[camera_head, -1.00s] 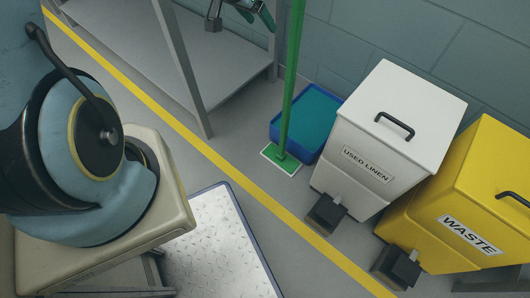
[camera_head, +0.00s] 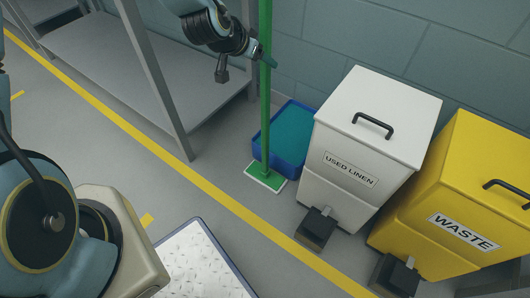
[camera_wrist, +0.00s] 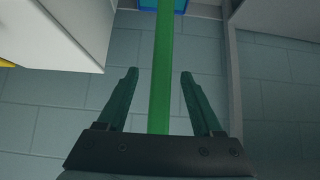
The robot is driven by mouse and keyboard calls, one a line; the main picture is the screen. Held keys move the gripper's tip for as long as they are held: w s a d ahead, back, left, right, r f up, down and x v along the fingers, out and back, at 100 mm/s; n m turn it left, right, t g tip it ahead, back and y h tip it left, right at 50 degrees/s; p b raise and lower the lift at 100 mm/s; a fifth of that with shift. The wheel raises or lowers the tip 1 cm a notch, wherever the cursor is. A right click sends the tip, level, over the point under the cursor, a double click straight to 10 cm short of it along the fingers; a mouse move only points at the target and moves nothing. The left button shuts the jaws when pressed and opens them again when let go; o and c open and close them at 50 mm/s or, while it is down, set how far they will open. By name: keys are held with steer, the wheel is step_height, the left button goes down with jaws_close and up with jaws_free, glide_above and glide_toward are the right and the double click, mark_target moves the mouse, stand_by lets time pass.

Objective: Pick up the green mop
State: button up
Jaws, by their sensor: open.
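The green mop stands upright on the floor, its green handle (camera_head: 265,110) rising out of the top of the head view. Its flat green head with a white edge (camera_head: 265,178) rests on the floor in front of a blue tub. My gripper (camera_head: 268,62) is at the upper part of the handle. In the wrist view my gripper (camera_wrist: 160,75) is open, with the green handle (camera_wrist: 162,70) running between its two fingers. A gap shows on each side, so the fingers do not appear to touch it.
A blue tub (camera_head: 311,141) stands behind the mop head. A white used linen bin (camera_head: 350,178) and a yellow waste bin (camera_head: 455,205) stand to the right. A grey metal shelf (camera_head: 150,75) is to the left. A yellow line (camera_head: 190,180) crosses the floor.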

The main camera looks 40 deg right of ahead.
steer(key=x, duration=0.3)
steer(key=shift+w+d+f, duration=0.1)
steer(key=shift+d, duration=0.05)
jaws_close()
stand_by(0.4)
